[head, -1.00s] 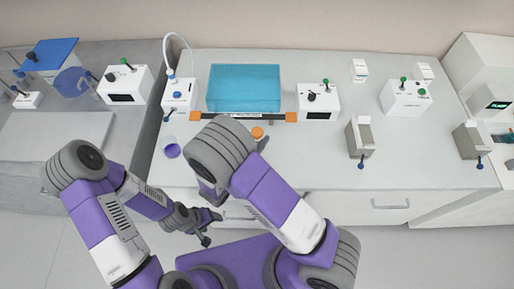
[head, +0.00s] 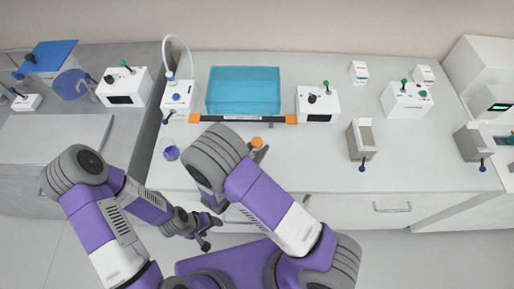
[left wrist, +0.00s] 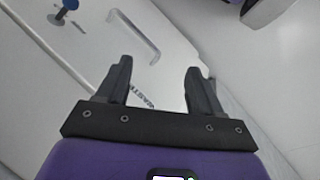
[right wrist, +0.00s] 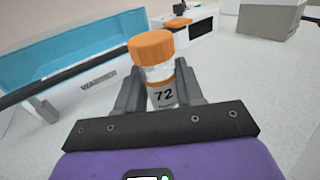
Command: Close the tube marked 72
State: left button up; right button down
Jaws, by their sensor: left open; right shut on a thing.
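The tube marked 72 (right wrist: 163,95) stands between the fingers of my right gripper (right wrist: 160,93) in the right wrist view, slightly tilted there. Its orange cap (right wrist: 151,46) sits at its top; I cannot tell whether it is screwed tight. A clear band shows below the cap, above an orange-edged label. In the head view the cap (head: 257,141) shows beside my right arm, which hides most of the tube and gripper. My left gripper (head: 207,232) is open and empty low at the counter's front; its spread fingers (left wrist: 157,85) show in the left wrist view.
A blue bath (head: 243,90) marked WARMER stands behind, with an orange-ended bar (head: 243,118) before it. A container with purple contents (head: 171,153) stands left of my right arm. White devices (head: 318,103) stand right of the bath.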

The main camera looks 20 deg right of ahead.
jog(key=c, duration=0.7)
grip_release()
jog(key=shift+f, duration=0.15)
jog(key=shift+r, duration=0.3)
jog(key=v, duration=0.7)
jog(key=shift+s+a+f, duration=0.1)
jog(key=shift+s+a, duration=0.1)
